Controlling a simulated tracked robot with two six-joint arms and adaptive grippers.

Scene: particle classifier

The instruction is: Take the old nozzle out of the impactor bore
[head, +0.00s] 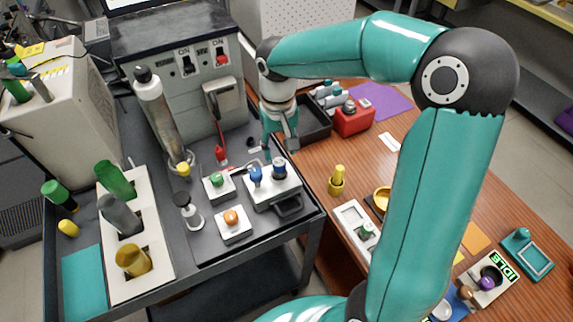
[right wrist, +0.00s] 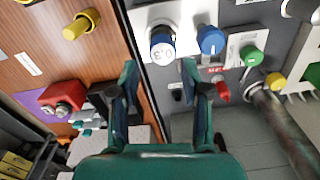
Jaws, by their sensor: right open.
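A pale block (head: 272,197) on the dark bench carries two blue-topped parts. The right one (head: 279,167) has a white band, and in the right wrist view it (right wrist: 162,47) reads "0.3"; it appears to be the nozzle in the impactor bore. The left one is a plain blue knob (head: 255,176), which also shows in the right wrist view (right wrist: 210,40). The bore itself is hidden. My right gripper (head: 280,150) hangs just behind the block. In the right wrist view its two fingers (right wrist: 160,75) are apart, empty and short of the labelled part. My left gripper is out of view.
A green knob (head: 214,181) and an orange knob (head: 231,217) stand left of the block. A tall metal tube (head: 157,115) rises behind. On the wooden table are a yellow part (head: 337,178), a red box (head: 354,118) and a black tray (head: 314,125).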

